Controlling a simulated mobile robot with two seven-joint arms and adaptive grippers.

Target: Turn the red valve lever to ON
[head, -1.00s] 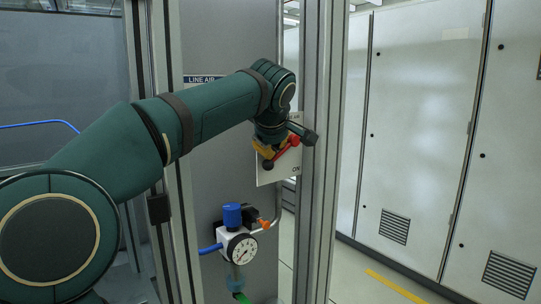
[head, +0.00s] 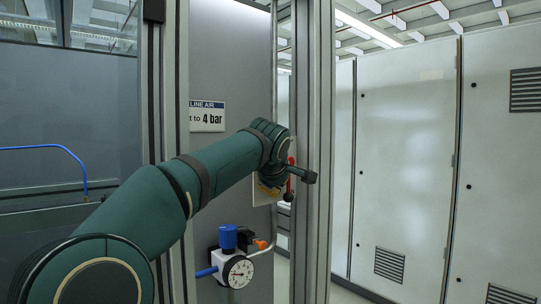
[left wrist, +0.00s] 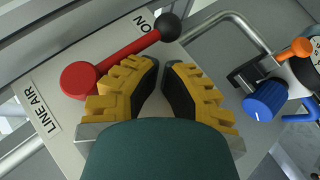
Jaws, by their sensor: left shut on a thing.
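The red valve lever (head: 289,184) is on a white plate by the post, partly behind my left arm. In the head view it points nearly straight down, black knob (head: 288,197) lowest. The left wrist view shows the red lever (left wrist: 125,53) running from its round pivot to the black knob (left wrist: 168,27), which is beside the ON print (left wrist: 140,22). My left gripper (head: 268,188) is at the lever, its yellow fingers (left wrist: 163,66) nearly together and shut on it; the exact contact is hard to see. My right gripper is not in view.
Below the plate are a pressure gauge (head: 238,272) and a blue regulator knob (head: 228,237). A metal post (head: 317,120) stands close to the right of the plate. A LINE AIR sign (head: 207,117) is above my arm. Grey cabinets (head: 400,150) stand farther right.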

